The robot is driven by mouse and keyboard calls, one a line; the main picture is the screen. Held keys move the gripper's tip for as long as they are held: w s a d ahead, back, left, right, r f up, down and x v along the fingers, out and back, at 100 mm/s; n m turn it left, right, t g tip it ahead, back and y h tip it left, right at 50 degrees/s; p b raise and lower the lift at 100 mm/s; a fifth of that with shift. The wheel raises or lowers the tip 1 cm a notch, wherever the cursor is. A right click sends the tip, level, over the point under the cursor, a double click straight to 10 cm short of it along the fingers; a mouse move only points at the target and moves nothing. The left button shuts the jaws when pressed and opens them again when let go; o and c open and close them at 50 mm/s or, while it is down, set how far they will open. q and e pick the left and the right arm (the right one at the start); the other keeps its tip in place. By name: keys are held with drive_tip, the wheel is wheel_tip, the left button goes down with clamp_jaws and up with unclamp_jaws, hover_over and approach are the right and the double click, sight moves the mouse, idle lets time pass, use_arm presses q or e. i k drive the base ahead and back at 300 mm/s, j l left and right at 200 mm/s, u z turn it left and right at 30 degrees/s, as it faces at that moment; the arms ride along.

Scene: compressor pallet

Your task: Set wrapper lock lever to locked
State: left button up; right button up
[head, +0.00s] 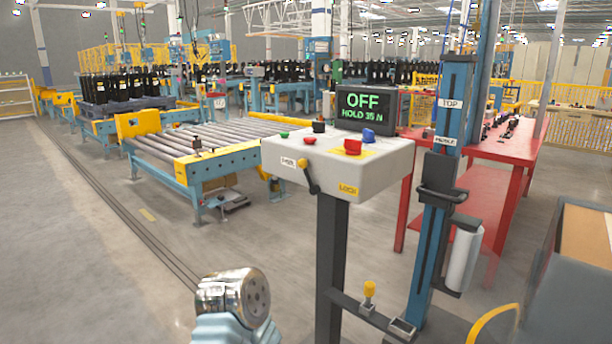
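The lock lever (311,177) is a black handle with a yellow end on the front face of the light grey control box (375,161). It slants from the yellow end at upper left to a dark end at lower right. A yellow label reading LOCK (348,189) is to its right, and a small white label (287,161) too small to read is to its left. Neither gripper shows. Only a shiny metal link of my arm appears at the bottom, below and left of the lever, apart from the box.
The box top has red, green, black and blue controls and a display (367,110) reading OFF, HOLD 35 N. A dark post (331,270) supports it. A blue mast (444,150) and red table (480,152) stand right, a roller conveyor (190,140) left. Floor at left front is clear.

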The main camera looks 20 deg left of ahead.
sight(315, 189)
drive_tip(key=i+j+z, duration=0.15)
drive_tip(key=j, duration=0.55)
drive_tip(key=i+j+z, duration=0.15)
drive_tip(key=j, duration=0.55)
drive_tip(key=i+j+z, duration=0.15)
drive_tip(key=j, duration=0.55)
drive_tip(key=j+z, duration=0.15)
drive_tip(key=j, duration=0.6)
drive_tip(key=i, duration=0.15)
